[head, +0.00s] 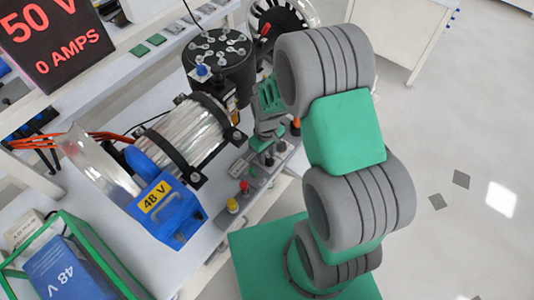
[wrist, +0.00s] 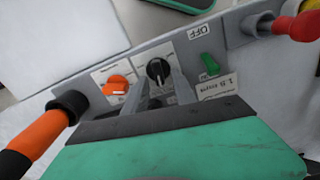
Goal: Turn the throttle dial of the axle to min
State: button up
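In the wrist view a grey control panel (wrist: 215,60) carries a black dial (wrist: 158,70) with a light pointer mark and an orange dial (wrist: 116,86) to its left. Their labels are too small to read, so I cannot tell which is the throttle. My gripper (wrist: 160,88) has its two grey fingers apart, pointing at the black dial; I cannot tell whether they touch it. In the head view my gripper (head: 268,150) is over the panel (head: 262,176) at the bench's right edge, and it hides the dials there.
A green switch (wrist: 209,64) beside an OFF label, a red plug (wrist: 296,26) and an orange-black connector (wrist: 40,130) flank the dials. A blue 48 V box (head: 167,210), a motor drum (head: 182,135) and a black cylinder (head: 219,65) crowd the bench. Floor at right is mostly clear.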

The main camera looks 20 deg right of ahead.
grip_shut()
dwell(0.3)
jog(key=shift+n, duration=0.4)
jog(key=n, duration=0.2)
jog(key=n+b, duration=0.1)
jog(key=n, duration=0.2)
jog(key=shift+s+a, duration=0.2)
jog(key=n, duration=0.2)
jog(key=n+b, duration=0.1)
jog(key=n, duration=0.3)
jog(key=shift+s+a+n, duration=0.1)
jog(key=shift+s+n, duration=0.15)
jog(key=shift+n, duration=0.05)
jog(key=n, duration=0.3)
jog(key=shift+s+n+b, duration=0.2)
jog(key=shift+n+b, duration=0.1)
jog(key=shift+b, duration=0.1)
jog(key=n, duration=0.3)
jog(key=shift+s+n, duration=0.15)
jog(key=shift+n, duration=0.15)
jog(key=n, duration=0.6)
jog(key=shift+s+d+b, duration=0.2)
jog(key=shift+d+b, duration=0.15)
